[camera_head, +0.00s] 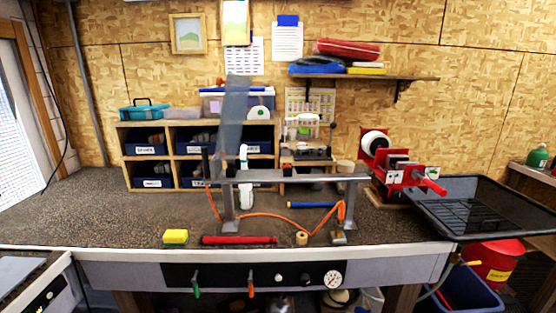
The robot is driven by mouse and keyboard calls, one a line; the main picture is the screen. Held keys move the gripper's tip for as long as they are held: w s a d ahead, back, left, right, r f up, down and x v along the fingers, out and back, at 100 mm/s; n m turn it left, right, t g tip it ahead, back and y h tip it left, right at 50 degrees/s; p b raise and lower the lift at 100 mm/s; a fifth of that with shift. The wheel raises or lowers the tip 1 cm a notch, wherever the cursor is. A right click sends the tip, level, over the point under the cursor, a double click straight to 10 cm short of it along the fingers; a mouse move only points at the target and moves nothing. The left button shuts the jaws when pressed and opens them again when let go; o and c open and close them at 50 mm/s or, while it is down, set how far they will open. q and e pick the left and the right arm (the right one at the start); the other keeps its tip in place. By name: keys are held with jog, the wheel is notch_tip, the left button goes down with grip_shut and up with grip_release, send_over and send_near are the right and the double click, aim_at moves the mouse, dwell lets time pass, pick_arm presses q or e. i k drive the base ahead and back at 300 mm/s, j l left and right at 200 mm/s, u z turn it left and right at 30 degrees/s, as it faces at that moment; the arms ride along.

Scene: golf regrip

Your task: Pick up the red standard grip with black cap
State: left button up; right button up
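The red grip (235,240) lies flat along the front edge of the workbench, lengthwise from left to right. Its right end, around the black cap, looks darker, but the detail is too small to be sure. Nothing touches it from above. Neither of my grippers is in view.
A yellow sponge (175,237) lies left of the grip and a tan roll (301,239) right of it. A metal stand (292,176) with an orange hose rises behind. A blue grip (311,205) lies under it. A red machine (395,171) and black tray (480,208) stand right. The bench's left is clear.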

aim_at(204, 240)
jog(key=i+j+z, duration=0.1)
jog(key=i+j, duration=0.3)
jog(key=j, duration=0.25)
jog(key=i+j+z, duration=0.25)
jog(key=i+j, duration=0.15)
jog(key=j, duration=0.25)
jog(key=i+j+z, duration=0.1)
jog(key=j, duration=0.25)
jog(key=i, duration=0.1)
